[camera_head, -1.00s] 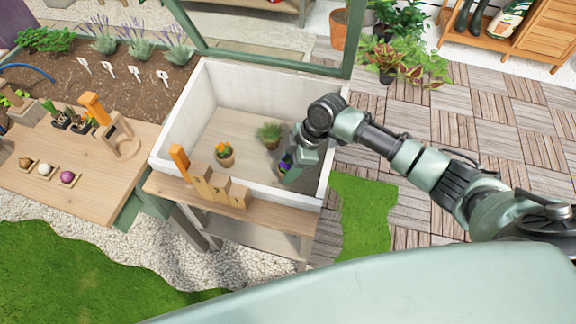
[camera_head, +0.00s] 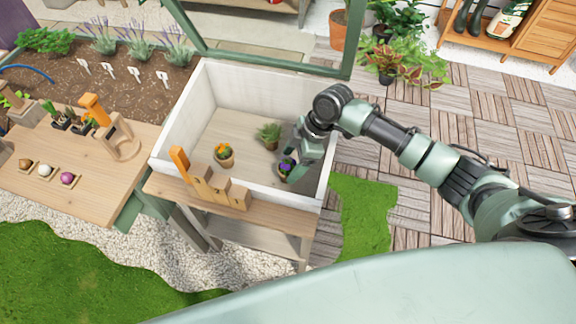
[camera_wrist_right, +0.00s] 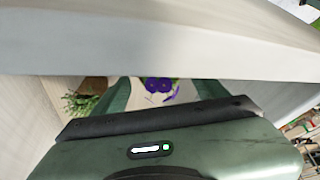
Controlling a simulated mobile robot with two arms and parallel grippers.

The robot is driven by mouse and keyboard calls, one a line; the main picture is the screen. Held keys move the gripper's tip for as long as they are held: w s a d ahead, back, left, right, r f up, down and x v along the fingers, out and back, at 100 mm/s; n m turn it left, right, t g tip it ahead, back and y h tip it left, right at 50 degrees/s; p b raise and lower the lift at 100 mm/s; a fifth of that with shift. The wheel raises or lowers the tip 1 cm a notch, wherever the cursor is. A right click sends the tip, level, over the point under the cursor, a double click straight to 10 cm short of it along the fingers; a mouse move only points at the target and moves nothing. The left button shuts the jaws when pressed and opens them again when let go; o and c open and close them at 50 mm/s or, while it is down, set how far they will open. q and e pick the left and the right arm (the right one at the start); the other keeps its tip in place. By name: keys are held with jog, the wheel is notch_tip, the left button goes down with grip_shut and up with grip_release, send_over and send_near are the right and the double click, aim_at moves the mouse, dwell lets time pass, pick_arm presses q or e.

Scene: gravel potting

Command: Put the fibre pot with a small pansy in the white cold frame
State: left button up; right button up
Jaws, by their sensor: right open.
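The white cold frame (camera_head: 187,110) stands open in the middle of the head view. The fibre pot with a small pansy (camera_head: 286,168), with purple flowers, is inside it near its right front corner. The purple flowers also show in the right wrist view (camera_wrist_right: 160,88), between the fingers. My right gripper (camera_head: 294,172) is open, low inside the frame, with its fingers at the pansy pot. The pot's base is partly hidden, so I cannot tell whether the fingers touch it. My left gripper is not in view.
An orange-flowered pot (camera_head: 224,157) and a green plant (camera_head: 269,134) stand in the frame, left of my gripper. The frame's front wall (camera_head: 262,187) is close to my gripper. Wooden blocks (camera_head: 218,190) stand on the ledge in front.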

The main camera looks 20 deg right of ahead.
jog(key=v, duration=0.9)
